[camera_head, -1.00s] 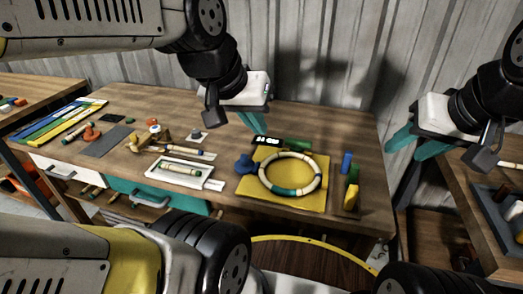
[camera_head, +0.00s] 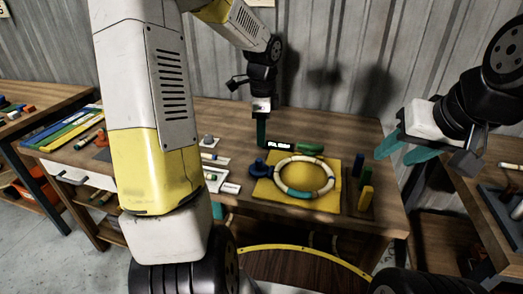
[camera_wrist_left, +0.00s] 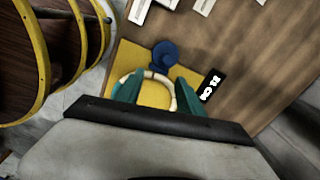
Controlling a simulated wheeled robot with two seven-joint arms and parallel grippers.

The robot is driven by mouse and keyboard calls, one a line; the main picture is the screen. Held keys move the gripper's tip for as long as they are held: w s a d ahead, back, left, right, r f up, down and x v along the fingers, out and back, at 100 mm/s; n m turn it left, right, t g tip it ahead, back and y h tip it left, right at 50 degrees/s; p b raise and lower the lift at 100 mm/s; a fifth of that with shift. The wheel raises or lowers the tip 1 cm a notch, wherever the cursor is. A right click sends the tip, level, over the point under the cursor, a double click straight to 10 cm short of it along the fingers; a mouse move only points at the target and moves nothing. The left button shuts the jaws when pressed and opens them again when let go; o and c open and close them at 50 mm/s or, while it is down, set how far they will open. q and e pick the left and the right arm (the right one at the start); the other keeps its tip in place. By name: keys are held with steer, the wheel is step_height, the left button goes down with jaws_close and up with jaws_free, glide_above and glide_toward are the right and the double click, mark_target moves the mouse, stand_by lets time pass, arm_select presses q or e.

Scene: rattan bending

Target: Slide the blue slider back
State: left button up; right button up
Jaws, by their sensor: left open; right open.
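A round blue knob-like piece (camera_head: 258,167) stands at the left edge of the yellow board (camera_head: 322,203); it also shows in the left wrist view (camera_wrist_left: 166,55). A small blue block (camera_head: 358,165) stands right of the board. I cannot tell which is the blue slider. My left gripper (camera_head: 262,133) points down behind the blue knob, near the board's back-left corner. In the left wrist view its teal fingers (camera_wrist_left: 158,92) are apart and empty. My right gripper (camera_head: 406,150) is open and empty in the air at the right.
A segmented ring (camera_head: 304,175) lies on the board. A black display (camera_head: 278,145) and a green piece (camera_head: 310,148) are behind it. Green (camera_head: 365,177) and yellow (camera_head: 366,197) blocks stand near the blue block. My left arm hides much of the table's left side.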

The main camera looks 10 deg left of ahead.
mark_target(259, 159)
arm_select(q)
steer(key=f, duration=0.1)
steer(key=w+a+f+m, duration=0.1)
steer(key=f, duration=0.1)
steer(key=w+f+m, duration=0.1)
steer(key=shift+w+a+f+g, duration=0.15)
steer(key=shift+f+g, duration=0.15)
steer(key=shift+g, duration=0.1)
steer(key=shift+f+m, duration=0.3)
step_height(259, 159, down, 7)
steer(key=shift+f, duration=0.15)
jaws_close()
stand_by(0.9)
